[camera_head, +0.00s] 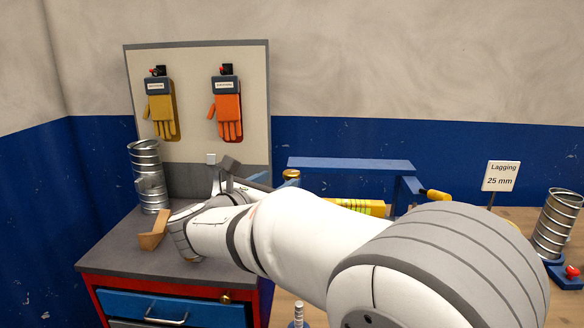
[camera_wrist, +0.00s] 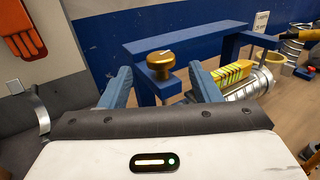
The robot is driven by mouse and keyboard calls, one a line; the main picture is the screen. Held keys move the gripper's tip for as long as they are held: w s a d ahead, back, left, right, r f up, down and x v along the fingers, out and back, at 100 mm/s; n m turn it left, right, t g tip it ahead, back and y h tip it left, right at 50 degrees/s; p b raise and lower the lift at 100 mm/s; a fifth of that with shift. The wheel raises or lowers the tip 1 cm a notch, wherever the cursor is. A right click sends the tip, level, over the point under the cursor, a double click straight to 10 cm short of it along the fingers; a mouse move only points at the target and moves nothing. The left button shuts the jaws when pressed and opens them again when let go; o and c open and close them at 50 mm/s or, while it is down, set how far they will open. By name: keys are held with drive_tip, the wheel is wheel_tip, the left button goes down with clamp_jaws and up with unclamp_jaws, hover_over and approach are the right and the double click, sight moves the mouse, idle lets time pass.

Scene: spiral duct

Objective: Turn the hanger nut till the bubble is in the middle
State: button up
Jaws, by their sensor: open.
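The brass hanger nut (camera_wrist: 160,60) is a round knob with a pale mark on top, at the left end of the blue stand (camera_wrist: 187,38). It also shows in the head view (camera_head: 291,174). My gripper (camera_wrist: 160,71) is open and empty, its two blue fingers apart, with the nut between and apparently beyond their tips. A yellow level (camera_wrist: 232,72) with a green striped vial lies along the silver spiral duct (camera_wrist: 248,86), right of the nut. In the head view the level (camera_head: 360,206) is partly hidden by my arm. I cannot make out the bubble's position.
Gloves (camera_head: 228,108) hang on a board behind. A "Lagging 25 mm" sign (camera_head: 500,176) and another duct (camera_head: 556,224) stand right.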

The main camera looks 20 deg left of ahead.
sight(287, 178)
drive_tip(key=p+x, duration=0.1)
drive_tip(key=x, duration=0.6)
drive_tip(key=shift+s, duration=0.1)
drive_tip(key=c, duration=0.9)
drive_tip(key=shift+c, duration=0.5)
drive_tip(key=shift+f, duration=0.1)
drive_tip(key=shift+f+y+b, duration=0.2)
drive_tip(key=shift+y+b, duration=0.3)
drive_tip(key=shift+b, duration=0.35)
